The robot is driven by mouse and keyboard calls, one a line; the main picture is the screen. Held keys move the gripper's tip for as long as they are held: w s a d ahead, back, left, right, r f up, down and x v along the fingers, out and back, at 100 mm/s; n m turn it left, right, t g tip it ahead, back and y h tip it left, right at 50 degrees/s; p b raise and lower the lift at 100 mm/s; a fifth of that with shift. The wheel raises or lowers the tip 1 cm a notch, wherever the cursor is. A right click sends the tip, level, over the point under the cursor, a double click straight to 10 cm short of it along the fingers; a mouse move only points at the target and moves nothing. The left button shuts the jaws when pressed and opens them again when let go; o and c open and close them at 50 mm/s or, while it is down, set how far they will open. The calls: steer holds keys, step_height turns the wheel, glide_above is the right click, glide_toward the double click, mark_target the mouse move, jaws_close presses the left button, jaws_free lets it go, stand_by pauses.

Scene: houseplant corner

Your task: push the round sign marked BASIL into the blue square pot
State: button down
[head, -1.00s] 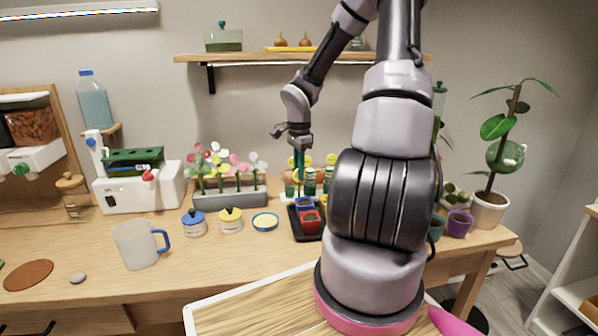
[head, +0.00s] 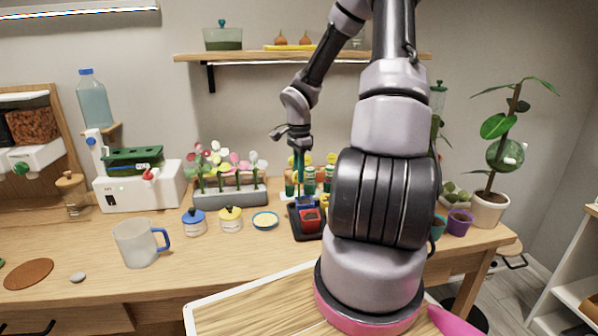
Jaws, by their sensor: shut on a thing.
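The blue square pot (head: 304,203) stands in a black tray, behind a red square pot (head: 311,219). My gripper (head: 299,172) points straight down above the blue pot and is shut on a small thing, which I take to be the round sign. The sign is mostly hidden by the fingers and too small for its lettering to be read. I cannot tell whether its lower end touches the soil in the blue pot.
The black tray (head: 306,234) sits on the wooden bench. Several green-capped jars (head: 309,182) and yellow round shapes stand close behind it. A grey flower planter (head: 230,197) and a small blue-rimmed dish (head: 265,221) are to its left. My arm hides the bench to its right.

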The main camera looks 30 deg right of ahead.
steer(key=shift+f, duration=1.45)
steer(key=shift+c, duration=2.3)
jaws_free()
steer(key=shift+r, duration=3.5)
